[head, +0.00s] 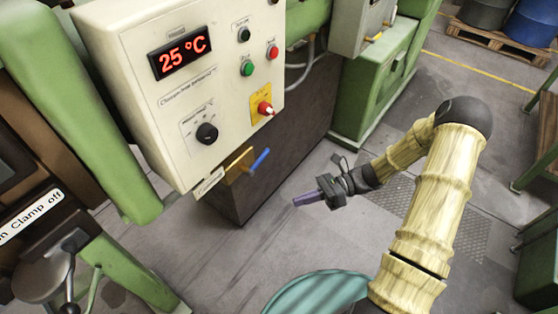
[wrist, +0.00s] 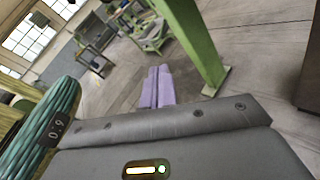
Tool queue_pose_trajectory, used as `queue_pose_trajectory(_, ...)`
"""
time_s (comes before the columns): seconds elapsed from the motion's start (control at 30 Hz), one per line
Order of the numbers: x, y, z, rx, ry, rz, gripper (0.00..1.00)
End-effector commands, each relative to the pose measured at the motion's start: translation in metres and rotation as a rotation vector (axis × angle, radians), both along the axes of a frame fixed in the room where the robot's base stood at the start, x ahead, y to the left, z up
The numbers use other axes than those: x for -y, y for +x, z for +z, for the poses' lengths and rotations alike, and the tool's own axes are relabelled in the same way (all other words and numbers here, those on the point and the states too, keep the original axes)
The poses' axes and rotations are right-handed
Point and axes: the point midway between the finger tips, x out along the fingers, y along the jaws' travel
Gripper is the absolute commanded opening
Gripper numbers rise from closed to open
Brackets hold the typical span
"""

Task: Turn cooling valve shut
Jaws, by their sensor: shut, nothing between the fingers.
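A small blue lever (head: 260,160) on a brass-yellow body (head: 240,165) sticks out below the control box in the head view; it looks like the cooling valve. The lever slants up to the right. My gripper (head: 298,200) has purple fingers, which are together and empty. It is in open air to the lower right of the lever, clearly apart from it. In the wrist view the closed fingers (wrist: 158,74) point over bare floor, and the valve is not in that view.
The cream control box (head: 140,50) shows 25 °C and carries a black knob (head: 207,133), buttons and a red switch (head: 265,108). A dark block (head: 285,130) stands beneath it. Green machine frames (head: 90,130) flank the left. Floor around my gripper is clear.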

Motion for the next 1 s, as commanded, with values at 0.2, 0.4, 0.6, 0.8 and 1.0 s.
queue_pose_trajectory(0.2,0.017,0.046,-0.018,-0.274,0.346,-0.258,0.0)
queue_pose_trajectory(0.4,0.046,0.076,-0.027,-0.424,0.602,-0.405,0.0)
queue_pose_trajectory(0.6,0.054,0.083,-0.027,-0.452,0.66,-0.434,0.0)
queue_pose_trajectory(0.8,0.053,0.082,-0.027,-0.451,0.657,-0.432,0.0)
queue_pose_trajectory(1.0,0.045,0.084,-0.022,-0.45,0.654,-0.43,0.0)
